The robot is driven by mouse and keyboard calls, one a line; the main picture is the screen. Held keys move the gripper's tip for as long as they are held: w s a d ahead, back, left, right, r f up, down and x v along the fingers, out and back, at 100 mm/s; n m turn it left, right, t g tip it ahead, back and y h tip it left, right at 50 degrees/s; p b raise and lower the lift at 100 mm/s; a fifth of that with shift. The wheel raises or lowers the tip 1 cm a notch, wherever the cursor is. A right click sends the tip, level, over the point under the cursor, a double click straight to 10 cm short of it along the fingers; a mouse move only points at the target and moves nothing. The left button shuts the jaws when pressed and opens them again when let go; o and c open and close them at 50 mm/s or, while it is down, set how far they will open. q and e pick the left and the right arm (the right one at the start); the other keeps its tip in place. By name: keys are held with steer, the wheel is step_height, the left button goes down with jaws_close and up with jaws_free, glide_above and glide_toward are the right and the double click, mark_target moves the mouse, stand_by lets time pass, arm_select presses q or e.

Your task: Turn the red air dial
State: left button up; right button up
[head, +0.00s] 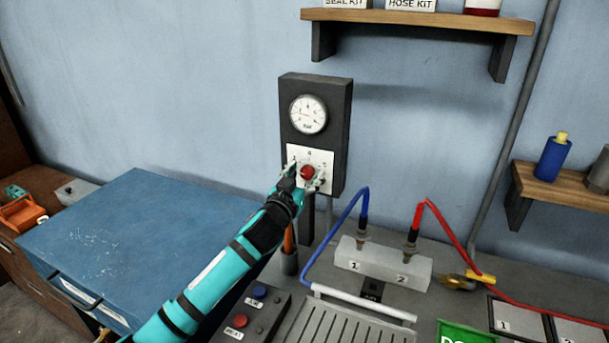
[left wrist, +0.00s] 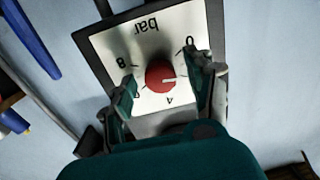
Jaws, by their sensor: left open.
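The red air dial (head: 307,173) sits on a white scale plate on a dark upright panel (head: 342,130), below a round gauge (head: 309,114). In the left wrist view the red dial (left wrist: 160,77) shows a white pointer mark, with numbers around it and "bar" on the plate. My left gripper (head: 306,181) is at the dial. In the left wrist view its open fingers (left wrist: 166,88) stand on either side of the dial, with a gap visible on each side. My right gripper is not in view.
A blue-topped cabinet (head: 140,235) stands at the left. On the grey bench are a block (head: 383,262) with blue and red hoses, a button box (head: 250,314) and a slotted tray. A wooden shelf (head: 420,20) hangs above right of the panel.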

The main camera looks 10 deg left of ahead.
arm_select(q)
jaws_close()
stand_by(0.3)
